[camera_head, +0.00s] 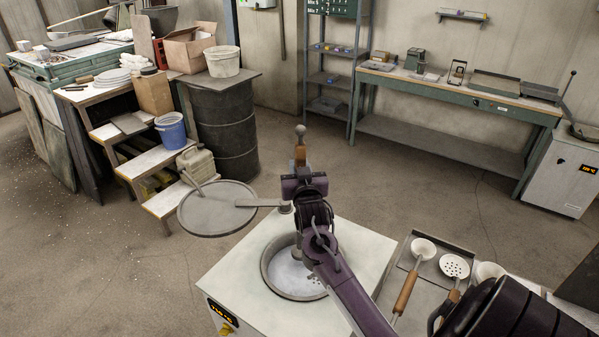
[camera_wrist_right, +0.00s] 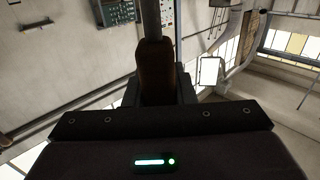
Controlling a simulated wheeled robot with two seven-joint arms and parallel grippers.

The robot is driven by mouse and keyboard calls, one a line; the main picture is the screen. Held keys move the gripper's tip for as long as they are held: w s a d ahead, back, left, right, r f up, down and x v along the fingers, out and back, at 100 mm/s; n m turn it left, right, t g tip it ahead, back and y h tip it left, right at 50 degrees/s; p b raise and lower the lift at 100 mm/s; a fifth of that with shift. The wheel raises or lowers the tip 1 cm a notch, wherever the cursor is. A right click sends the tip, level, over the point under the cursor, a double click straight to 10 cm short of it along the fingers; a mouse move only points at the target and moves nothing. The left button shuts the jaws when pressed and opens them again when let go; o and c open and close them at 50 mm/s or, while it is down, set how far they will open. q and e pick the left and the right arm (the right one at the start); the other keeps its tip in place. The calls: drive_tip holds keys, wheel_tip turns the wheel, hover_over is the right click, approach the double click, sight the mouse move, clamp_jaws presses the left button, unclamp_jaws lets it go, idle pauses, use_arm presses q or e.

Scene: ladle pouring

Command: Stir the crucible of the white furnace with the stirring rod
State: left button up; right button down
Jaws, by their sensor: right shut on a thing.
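The white furnace (camera_head: 240,268) stands at bottom centre in the head view. Its round crucible (camera_head: 266,268) is open and holds a pale grey surface. The round lid (camera_head: 215,212) is swung out to the left on its arm. My right gripper (camera_head: 302,184) is above the crucible, shut on the stirring rod's brown handle (camera_head: 300,155). In the right wrist view the handle (camera_wrist_right: 156,72) sits between the fingers, with the grey shaft beyond. The rod looks upright; its lower end is largely hidden by my arm, so its depth in the crucible is unclear. My left gripper is not in view.
A tray (camera_head: 407,262) right of the furnace holds a ladle (camera_head: 423,249) and a perforated skimmer (camera_head: 454,266). A second white furnace-like unit (camera_head: 562,178) stands at far right. A dark drum (camera_head: 225,130) and stepped shelves stand behind left. The floor behind the furnace is clear.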

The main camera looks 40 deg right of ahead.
sight(301, 149)
drive_tip(key=shift+r, duration=3.6)
